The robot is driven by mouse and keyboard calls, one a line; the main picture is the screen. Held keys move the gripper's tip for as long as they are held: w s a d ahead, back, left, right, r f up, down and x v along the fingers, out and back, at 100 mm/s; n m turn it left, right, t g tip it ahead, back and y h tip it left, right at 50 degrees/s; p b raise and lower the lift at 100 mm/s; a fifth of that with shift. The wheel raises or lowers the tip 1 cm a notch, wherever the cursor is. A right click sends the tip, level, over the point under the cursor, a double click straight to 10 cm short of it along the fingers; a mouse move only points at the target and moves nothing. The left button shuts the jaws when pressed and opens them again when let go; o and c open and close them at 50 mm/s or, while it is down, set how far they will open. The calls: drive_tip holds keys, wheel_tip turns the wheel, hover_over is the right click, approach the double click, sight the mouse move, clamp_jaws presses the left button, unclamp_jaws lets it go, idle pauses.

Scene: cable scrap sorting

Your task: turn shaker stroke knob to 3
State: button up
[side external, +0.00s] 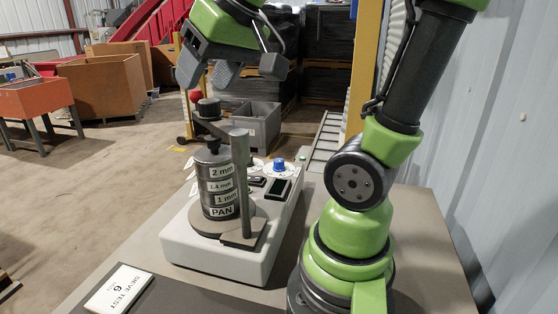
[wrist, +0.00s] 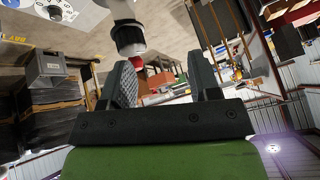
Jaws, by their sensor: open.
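The blue stroke knob (side external: 279,164) sits on a round white dial at the back of the white shaker base (side external: 190,246). Its pointer and numbers are too small to read. A blue knob on a white dial also shows at the top left of the wrist view (wrist: 55,12). My gripper (side external: 207,75) is open and empty, high above the shaker and to the left of the knob in the side view. In the wrist view its two fingers (wrist: 160,65) stand apart with nothing held between them.
The sieve stack (side external: 219,186) stands on the shaker beside an upright post (side external: 241,180), with a dark clamp knob (side external: 209,108) on top. A display (side external: 279,189) lies in front of the blue knob. A sieve test card (side external: 118,290) lies at the bench's front left.

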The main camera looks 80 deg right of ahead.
drive_tip(key=w+d+g+h, duration=0.15)
drive_tip(key=w+d, duration=0.25)
drive_tip(key=d, duration=0.6)
drive_tip(key=n+g+y, duration=0.2)
drive_tip(key=g, duration=0.4)
hover_over(279, 160)
drive_tip(key=shift+t, duration=0.25)
wheel_tip(279, 160, down, 18)
drive_tip(key=shift+d+r, duration=0.1)
drive_tip(key=shift+r, duration=0.15)
wheel_tip(279, 160, down, 10)
drive_tip(key=shift+r, duration=0.2)
drive_tip(key=c, duration=0.9)
